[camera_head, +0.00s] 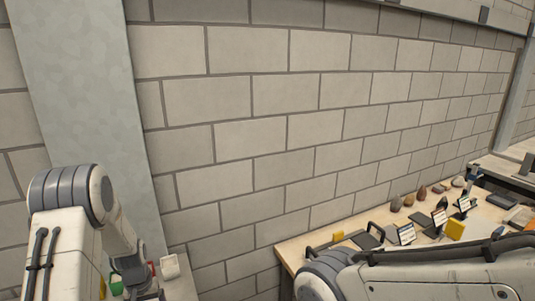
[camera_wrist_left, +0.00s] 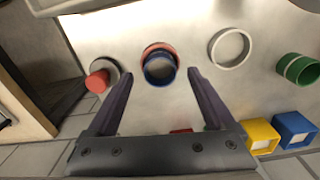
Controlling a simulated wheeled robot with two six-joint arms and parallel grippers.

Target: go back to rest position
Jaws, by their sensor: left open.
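My left arm comes in at the left of the head view, bent downward, with its wrist low near the bottom edge. In the left wrist view my left gripper (camera_wrist_left: 160,77) is open, its two dark fingers apart with nothing held between them. Beyond the fingertips is a pale panel (camera_wrist_left: 190,30) with a blue and red ring (camera_wrist_left: 158,66) on it. I cannot tell the distance from the fingers to this ring. My right arm crosses the lower right of the head view; its gripper is out of frame.
The panel also bears a red cylinder (camera_wrist_left: 97,81), a white ring (camera_wrist_left: 230,48) and a green cylinder (camera_wrist_left: 299,70). Yellow (camera_wrist_left: 260,137) and blue (camera_wrist_left: 296,130) boxes lie nearby. A wooden table (camera_head: 300,244) with stones and cards stands at right, along a block wall (camera_head: 260,130).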

